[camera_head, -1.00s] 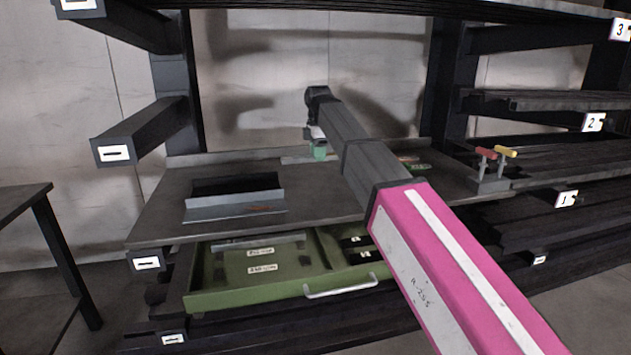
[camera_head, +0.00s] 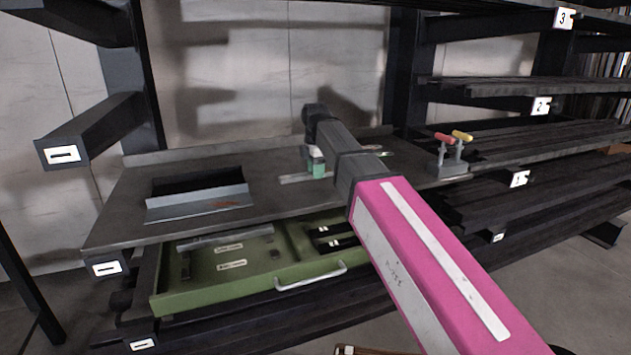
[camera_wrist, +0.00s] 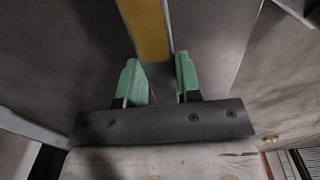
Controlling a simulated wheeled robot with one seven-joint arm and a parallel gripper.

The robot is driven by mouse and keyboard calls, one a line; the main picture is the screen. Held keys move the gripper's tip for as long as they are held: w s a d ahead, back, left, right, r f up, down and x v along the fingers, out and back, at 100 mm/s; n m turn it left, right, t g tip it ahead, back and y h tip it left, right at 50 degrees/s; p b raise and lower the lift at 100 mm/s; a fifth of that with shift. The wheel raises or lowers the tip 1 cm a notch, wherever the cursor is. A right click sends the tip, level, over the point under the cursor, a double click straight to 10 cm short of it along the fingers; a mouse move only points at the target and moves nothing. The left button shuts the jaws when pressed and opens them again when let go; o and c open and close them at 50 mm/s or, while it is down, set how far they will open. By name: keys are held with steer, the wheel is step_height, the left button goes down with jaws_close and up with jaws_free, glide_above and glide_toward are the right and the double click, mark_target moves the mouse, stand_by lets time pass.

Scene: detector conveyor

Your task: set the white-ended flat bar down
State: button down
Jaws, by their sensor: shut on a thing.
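My gripper (camera_head: 315,168) is low over the dark workbench, its green fingers shut on a flat bar. In the wrist view the bar (camera_wrist: 148,35) runs between the fingers (camera_wrist: 158,80) and away to the top edge. It shows an ochre-yellow face there and grey near the jaws; no white end can be made out. In the head view a pale strip (camera_head: 294,179) sticks out left of the fingers and seems to be this bar. My forearm hides what lies to the right of it. I cannot tell whether the bar touches the bench.
The workbench (camera_head: 120,215) carries an angled metal tray (camera_head: 200,206) at left. A stand with red and yellow handles (camera_head: 452,168) is at right. An open green drawer (camera_head: 215,292) projects below the front edge. Racks of dark bars (camera_head: 540,140) fill the right side.

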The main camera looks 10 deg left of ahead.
mark_target(315, 187)
steer(key=shift+f, duration=1.8)
steer(key=c, duration=0.8)
jaws_free()
steer(key=shift+f, duration=0.1)
step_height(315, 187, up, 12)
steer(key=shift+r, duration=0.15)
